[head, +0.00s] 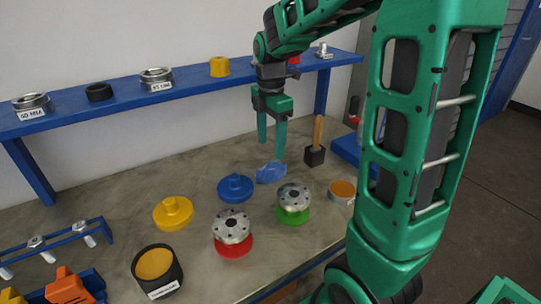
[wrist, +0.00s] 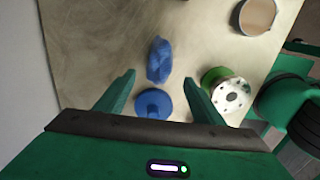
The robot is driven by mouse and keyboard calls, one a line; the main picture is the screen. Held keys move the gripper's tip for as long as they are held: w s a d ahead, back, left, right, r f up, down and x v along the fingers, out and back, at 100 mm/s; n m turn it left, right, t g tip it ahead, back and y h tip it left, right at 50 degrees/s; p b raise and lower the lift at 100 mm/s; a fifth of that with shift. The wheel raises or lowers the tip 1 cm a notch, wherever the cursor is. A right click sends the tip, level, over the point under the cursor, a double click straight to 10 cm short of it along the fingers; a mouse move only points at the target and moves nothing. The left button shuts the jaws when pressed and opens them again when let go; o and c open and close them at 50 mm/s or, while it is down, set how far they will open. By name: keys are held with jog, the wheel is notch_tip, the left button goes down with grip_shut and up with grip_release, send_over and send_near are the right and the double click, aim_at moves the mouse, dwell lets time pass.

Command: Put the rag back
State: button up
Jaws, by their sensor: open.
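The rag (head: 270,172) is a crumpled blue cloth lying on the bench, behind the green-based flanged vessel and right of a round blue lid. In the wrist view the rag (wrist: 159,60) lies ahead of the fingers, with nothing touching it. My gripper (head: 272,148) points down above the bench, over the rag's area. Its two green fingers are spread wide and empty, and they also show in the wrist view (wrist: 158,88). I cannot tell the exact height of the fingertips above the bench.
A blue lid (head: 235,187), a yellow lid (head: 172,212) and two flanged vessels, on red (head: 232,232) and green (head: 294,203) bases, stand nearby. A mallet (head: 316,150) stands behind right. A blue shelf (head: 200,85) runs along the wall. A black pot (head: 157,270) is front left.

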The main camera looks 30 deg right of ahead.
jog(key=shift+s+r, duration=0.1)
jog(key=shift+r, duration=1.35)
jog(key=s+d+f+m, duration=0.2)
jog(key=s+m, duration=1)
jog(key=s, duration=0.1)
jog(key=s+d+f+m, duration=0.2)
jog(key=s+m, duration=1)
jog(key=s, duration=0.1)
jog(key=shift+d+f, duration=0.2)
jog(key=shift+f, duration=0.15)
jog(key=shift+w, duration=0.1)
